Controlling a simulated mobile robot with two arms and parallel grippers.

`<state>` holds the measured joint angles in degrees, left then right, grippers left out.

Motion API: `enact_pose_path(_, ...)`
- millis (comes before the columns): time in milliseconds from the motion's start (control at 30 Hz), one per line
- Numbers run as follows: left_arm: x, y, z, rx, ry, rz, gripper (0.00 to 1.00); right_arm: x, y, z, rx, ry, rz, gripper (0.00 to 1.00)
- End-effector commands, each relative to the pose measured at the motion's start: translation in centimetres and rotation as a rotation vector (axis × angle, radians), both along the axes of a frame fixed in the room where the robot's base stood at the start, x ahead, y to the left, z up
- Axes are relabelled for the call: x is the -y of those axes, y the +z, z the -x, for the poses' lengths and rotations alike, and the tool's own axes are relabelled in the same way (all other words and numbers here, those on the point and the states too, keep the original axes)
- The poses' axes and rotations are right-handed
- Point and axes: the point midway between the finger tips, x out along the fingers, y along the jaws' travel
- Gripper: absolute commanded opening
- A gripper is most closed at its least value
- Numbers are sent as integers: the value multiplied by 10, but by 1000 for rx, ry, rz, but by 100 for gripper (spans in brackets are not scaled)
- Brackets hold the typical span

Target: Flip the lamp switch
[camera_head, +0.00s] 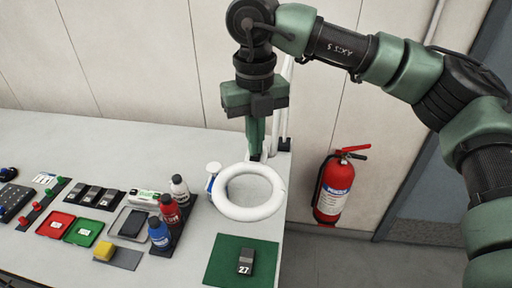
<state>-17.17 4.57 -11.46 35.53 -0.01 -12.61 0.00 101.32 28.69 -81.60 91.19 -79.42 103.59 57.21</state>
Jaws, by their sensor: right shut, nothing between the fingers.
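A white ring lamp (223,203) stands at the back right of the table, with its white stand (283,112) rising behind my right gripper. My right gripper (256,155) points straight down at the far side of the ring, close to the foot of the stand. Its fingers are shut with nothing between them. A small dark part shows beside the fingertips; I cannot tell whether it is the lamp switch or whether the fingers touch it. My left gripper is not in view.
Several bottles (170,212) stand left of the lamp. A dark block marked 27 (245,262) lies on a green mat (222,260). A fire extinguisher (333,188) hangs on the wall.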

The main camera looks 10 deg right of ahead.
Motion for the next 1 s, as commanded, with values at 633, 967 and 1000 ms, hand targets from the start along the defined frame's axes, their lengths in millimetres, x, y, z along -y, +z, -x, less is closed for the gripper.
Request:
enact_pose_path(633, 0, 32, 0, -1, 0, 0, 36, -1, 57, 0, 3, 1, -2, 0)
enact_pose_path(967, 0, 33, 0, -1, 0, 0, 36, 0, 59, 0, 2, 0, -1, 0)
enact_pose_path(1000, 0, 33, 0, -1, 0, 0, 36, 0, 59, 0, 2, 0, -1, 0)
